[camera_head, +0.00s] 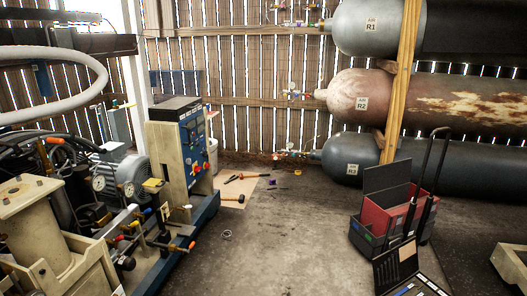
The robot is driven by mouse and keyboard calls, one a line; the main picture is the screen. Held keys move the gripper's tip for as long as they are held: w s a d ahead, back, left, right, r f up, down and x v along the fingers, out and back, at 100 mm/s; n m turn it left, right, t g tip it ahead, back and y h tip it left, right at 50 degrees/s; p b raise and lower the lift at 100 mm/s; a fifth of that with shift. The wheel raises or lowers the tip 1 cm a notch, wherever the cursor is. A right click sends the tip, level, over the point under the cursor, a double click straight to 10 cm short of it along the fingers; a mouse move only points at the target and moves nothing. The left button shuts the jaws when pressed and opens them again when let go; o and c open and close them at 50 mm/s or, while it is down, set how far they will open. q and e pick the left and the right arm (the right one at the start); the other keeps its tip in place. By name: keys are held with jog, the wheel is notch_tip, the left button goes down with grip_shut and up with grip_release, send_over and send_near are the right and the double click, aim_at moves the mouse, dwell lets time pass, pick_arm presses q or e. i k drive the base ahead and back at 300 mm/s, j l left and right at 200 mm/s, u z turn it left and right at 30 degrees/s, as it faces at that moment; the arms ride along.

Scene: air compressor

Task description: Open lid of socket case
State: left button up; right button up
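A small black case (418,287) with light-coloured pieces in it sits at the bottom right edge of the picture. It looks like the socket case, but its lower part is cut off by the frame. A raised dark panel with a tan patch (408,253) stands at its back and looks like its lid, standing up. Just behind it is a red and black toolbox (385,222) with a dark upright panel (387,178). Neither of my grippers shows in the head view.
Two black handle bars (430,170) rise beside the toolbox. Compressor machinery (130,180) fills the left. Gas cylinders (440,103) lie racked at the back right behind a wooden post (401,80). Tools (240,178) lie on a sheet. The middle floor (290,235) is mostly clear.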

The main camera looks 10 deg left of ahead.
aim_at(180, 106)
jog(key=i+j+u, duration=0.15)
jog(key=i+u, duration=0.25)
jog(key=i, duration=0.55)
jog(key=i+l+u, duration=0.1)
jog(key=i+u, duration=0.25)
jog(key=i, duration=0.55)
